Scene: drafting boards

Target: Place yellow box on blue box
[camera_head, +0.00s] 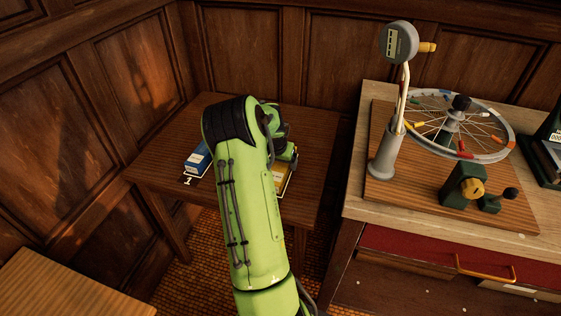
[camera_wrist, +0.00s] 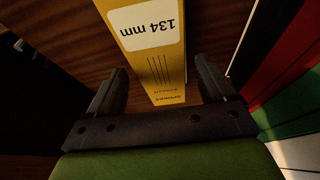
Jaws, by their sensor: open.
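The blue box (camera_head: 198,158) lies on the small dark wooden table, left of my arm in the head view, near a white "1" mark. The yellow box (camera_head: 284,179) shows only in part at the right of my arm, the rest hidden by it. In the wrist view the yellow box (camera_wrist: 155,60) has a white "134 mm" label and reaches down between the fingers. My gripper (camera_wrist: 162,85) is open, with one black finger on each side of the yellow box's near end. I cannot tell whether either finger touches it.
The small table (camera_head: 150,165) has bare room around the blue box. To the right stands a workbench (camera_head: 355,190) with a spoked wheel (camera_head: 460,125) and a gauge on a post (camera_head: 390,130). Wood-panelled walls close in behind and left.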

